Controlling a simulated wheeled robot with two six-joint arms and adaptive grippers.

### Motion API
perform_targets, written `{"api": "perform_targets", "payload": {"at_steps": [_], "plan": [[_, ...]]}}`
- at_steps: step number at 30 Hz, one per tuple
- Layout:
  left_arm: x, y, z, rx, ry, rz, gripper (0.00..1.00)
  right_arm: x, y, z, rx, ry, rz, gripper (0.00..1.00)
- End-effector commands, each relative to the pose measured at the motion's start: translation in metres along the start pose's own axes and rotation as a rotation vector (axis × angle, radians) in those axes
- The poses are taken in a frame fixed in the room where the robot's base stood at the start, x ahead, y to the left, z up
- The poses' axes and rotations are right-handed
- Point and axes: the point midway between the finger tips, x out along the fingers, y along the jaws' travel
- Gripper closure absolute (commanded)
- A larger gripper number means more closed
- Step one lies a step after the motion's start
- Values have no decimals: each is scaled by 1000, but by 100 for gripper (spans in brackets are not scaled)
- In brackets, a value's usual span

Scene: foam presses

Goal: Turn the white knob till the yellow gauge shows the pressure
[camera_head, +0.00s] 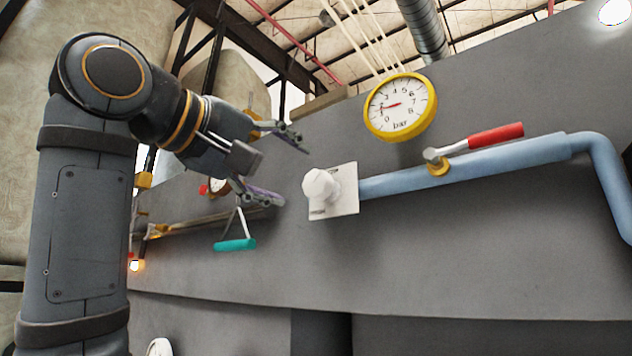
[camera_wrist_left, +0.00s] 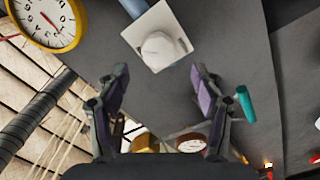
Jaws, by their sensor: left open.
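The white knob (camera_head: 321,187) sits on a square white plate (camera_head: 347,190) on the grey wall. It also shows in the left wrist view (camera_wrist_left: 160,50), ahead of and between my fingers. The round yellow gauge (camera_head: 400,106) hangs above and right of the knob; its red needle points left, near the low numbers. It is partly cut off in the left wrist view (camera_wrist_left: 48,20). My left gripper (camera_head: 292,171) is open and empty, left of the knob, with a gap between its fingertips and the knob. My right gripper is not in view.
A blue pipe (camera_head: 510,158) runs right from the plate, with a red-handled valve (camera_head: 495,136) on it. A teal-handled lever (camera_head: 235,244) hangs below my left gripper. A smaller gauge (camera_wrist_left: 191,142) shows behind the fingers. The wall below the knob is clear.

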Motion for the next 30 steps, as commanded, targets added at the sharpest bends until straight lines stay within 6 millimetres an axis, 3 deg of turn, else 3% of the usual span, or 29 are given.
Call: {"api": "perform_targets", "payload": {"at_steps": [3, 10, 15, 22, 30], "plan": [[28, 5, -2, -2, -5, -1, 33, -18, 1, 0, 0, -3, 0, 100], [69, 3, -2, 0, -3, -1, 33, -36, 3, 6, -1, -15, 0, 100], [81, 1, -1, 1, 0, 0, 33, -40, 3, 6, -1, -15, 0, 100], [82, 0, 0, 1, 1, 0, 33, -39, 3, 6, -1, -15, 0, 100], [82, 0, 0, 1, 1, 0, 67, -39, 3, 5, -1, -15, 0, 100]]}}
